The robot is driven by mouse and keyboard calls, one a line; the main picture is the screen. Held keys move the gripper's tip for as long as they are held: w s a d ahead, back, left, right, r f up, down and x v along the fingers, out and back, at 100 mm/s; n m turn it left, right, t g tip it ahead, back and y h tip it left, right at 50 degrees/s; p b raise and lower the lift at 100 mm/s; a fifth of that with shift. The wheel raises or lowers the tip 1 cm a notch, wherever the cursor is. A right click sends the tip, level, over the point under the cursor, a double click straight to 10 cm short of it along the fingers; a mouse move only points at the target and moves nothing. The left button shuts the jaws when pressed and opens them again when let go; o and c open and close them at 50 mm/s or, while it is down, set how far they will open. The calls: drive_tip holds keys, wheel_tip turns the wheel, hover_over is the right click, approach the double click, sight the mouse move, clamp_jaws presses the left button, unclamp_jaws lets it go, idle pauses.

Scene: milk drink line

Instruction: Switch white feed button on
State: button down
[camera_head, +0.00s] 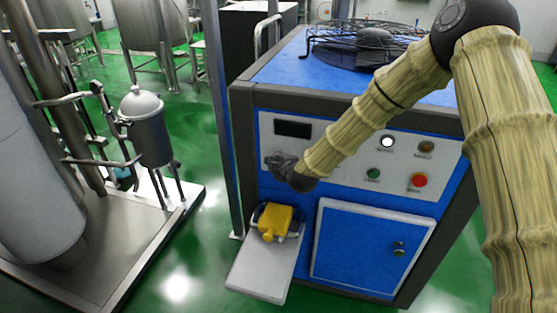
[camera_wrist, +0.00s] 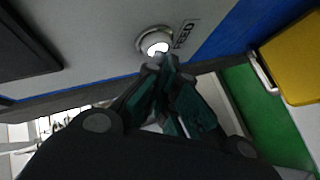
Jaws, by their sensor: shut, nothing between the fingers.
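The white feed button (camera_wrist: 155,42) is round, with a pale ring and a bright white centre, beside the printed word FEED in the wrist view. My gripper (camera_wrist: 163,62) is shut and empty, its fingertips right at the button's lower edge. I cannot tell whether they touch or press it. In the head view my gripper (camera_head: 274,160) is at the left part of the grey control panel (camera_head: 330,152), below the dark display (camera_head: 293,129). The feed button is hidden behind my gripper there.
The panel also has another white button (camera_head: 386,142), a dark button (camera_head: 425,147), a green button (camera_head: 373,174) and a red button (camera_head: 419,180). A yellow part (camera_head: 274,221) sits below, above a pale chute (camera_head: 262,268). A black wire guard (camera_head: 372,42) is on top.

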drive_tip(key=shift+s, duration=0.1)
drive_tip(key=shift+s+a, duration=0.25)
drive_tip(key=shift+s, duration=0.55)
drive_tip(key=shift+s+a, duration=0.3)
drive_tip(key=shift+s, duration=0.65)
drive_tip(key=shift+s+a, duration=0.3)
drive_tip(key=shift+s, duration=0.65)
drive_tip(key=shift+s+a, duration=0.3)
drive_tip(key=shift+s, duration=0.65)
